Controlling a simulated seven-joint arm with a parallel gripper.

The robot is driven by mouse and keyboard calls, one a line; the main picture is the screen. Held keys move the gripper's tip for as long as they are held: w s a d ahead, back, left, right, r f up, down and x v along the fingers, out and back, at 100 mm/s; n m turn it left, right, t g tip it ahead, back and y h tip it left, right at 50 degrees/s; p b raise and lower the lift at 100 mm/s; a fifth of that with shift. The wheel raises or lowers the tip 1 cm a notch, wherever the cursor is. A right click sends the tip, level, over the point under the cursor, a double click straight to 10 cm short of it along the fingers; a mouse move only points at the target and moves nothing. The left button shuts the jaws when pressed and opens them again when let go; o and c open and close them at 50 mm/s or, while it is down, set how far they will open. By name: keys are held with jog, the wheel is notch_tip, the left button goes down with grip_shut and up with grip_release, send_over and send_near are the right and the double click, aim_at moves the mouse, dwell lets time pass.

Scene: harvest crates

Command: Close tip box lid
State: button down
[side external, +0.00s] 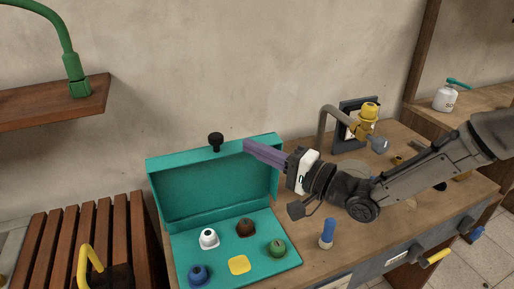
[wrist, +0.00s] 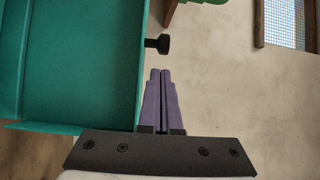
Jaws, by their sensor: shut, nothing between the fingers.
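The teal tip box stands on the wooden workbench with its lid (side external: 210,185) raised upright at the back. A black knob (side external: 216,140) sits at the lid's top edge. The tray part (side external: 186,240) lies flat in front. My gripper (side external: 246,147) has purple fingers, shut and empty, at the lid's upper edge, right of the knob. In the wrist view, the lid (wrist: 75,70) fills the left side and the knob (wrist: 160,44) is just ahead of my fingertips (wrist: 161,72), apart from them. I cannot tell whether the fingers touch the lid.
White, brown, green and blue knobbed pieces and a yellow square (side external: 239,264) sit on the tray part. A blue-topped bottle (side external: 327,234) stands to its right. A framed panel with a yellow-capped fixture (side external: 368,118) is behind my arm. A slatted wooden rack (side external: 75,240) is at left.

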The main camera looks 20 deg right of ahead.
aim_at(229, 148)
jog(key=x, duration=0.7)
jog(key=shift+r, duration=0.1)
jog(key=shift+s, duration=0.2)
